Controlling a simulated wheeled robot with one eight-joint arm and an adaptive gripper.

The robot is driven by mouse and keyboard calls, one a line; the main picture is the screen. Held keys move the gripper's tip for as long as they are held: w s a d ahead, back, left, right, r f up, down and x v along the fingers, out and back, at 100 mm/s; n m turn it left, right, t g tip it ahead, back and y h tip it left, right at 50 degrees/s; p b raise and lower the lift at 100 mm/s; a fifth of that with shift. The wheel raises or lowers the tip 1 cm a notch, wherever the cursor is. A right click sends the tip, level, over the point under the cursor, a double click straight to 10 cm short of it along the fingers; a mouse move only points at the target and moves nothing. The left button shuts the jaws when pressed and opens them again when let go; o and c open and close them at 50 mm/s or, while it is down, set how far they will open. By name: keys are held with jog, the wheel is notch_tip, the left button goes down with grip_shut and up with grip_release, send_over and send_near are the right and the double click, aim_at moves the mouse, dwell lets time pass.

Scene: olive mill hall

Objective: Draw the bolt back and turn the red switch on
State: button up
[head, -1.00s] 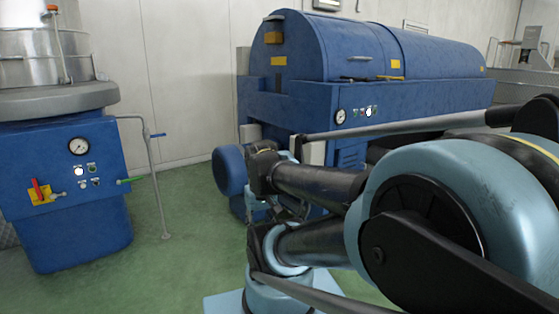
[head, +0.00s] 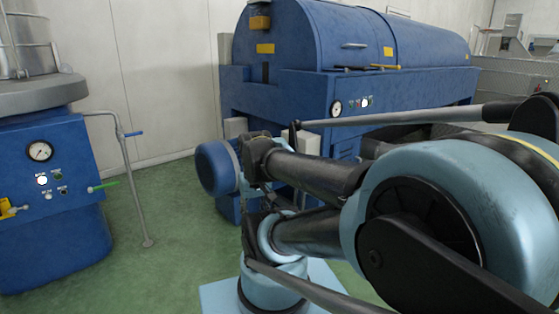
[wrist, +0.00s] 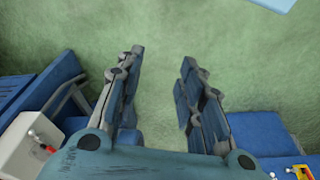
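In the wrist view, a pale grey box (wrist: 32,148) at the lower left carries a small red lever-like part (wrist: 35,136) with a metal piece beside it. This may be the red switch and bolt, but it is too small to be sure. My gripper (wrist: 162,58) points down over the green floor, its two fingers spread, with nothing between them. It is apart from the box. A yellow plate with a red part (wrist: 303,173) shows at the lower right. In the head view, the gripper cannot be made out clearly behind my arm.
A blue machine with a gauge (head: 40,200) stands at the left, with a yellow fitting (head: 10,208) cut by the picture edge and a bent pipe (head: 128,180) beside it. A large blue domed machine (head: 300,50) stands at the back.

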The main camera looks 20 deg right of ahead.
jog(key=w+d+r+h, duration=0.2)
jog(key=w+d+r, duration=0.2)
jog(key=w, duration=0.4)
jog(key=w+d+r+h, duration=0.3)
jog(key=w+d+r, duration=0.15)
jog(key=w, duration=0.35)
jog(key=w+d+n+t+h, duration=0.1)
jog(key=w+d+h, duration=0.15)
jog(key=w, duration=0.85)
jog(key=w+d+n+h, duration=0.15)
jog(key=w+d, duration=0.25)
jog(key=w, duration=0.6)
jog(key=w+d+f+t+h, duration=0.15)
jog(key=w+f, duration=0.25)
jog(key=w, duration=0.4)
jog(key=w+f+h, duration=0.3)
jog(key=w+f, duration=0.1)
jog(key=w, duration=0.4)
jog(key=w+f+n+t+h, duration=0.1)
jog(key=w+f+h, duration=0.1)
jog(key=w+f, duration=0.3)
jog(key=w+f+t+h, duration=0.1)
jog(key=w+f+h, duration=0.15)
jog(key=f, duration=0.45)
jog(key=shift+g+y, duration=0.25)
jog(key=shift+y, duration=0.25)
jog(key=x, duration=1.7)
jog(key=shift+w+d+f, duration=0.1)
jog(key=shift+w+f, duration=0.05)
jog(key=shift+f, duration=0.15)
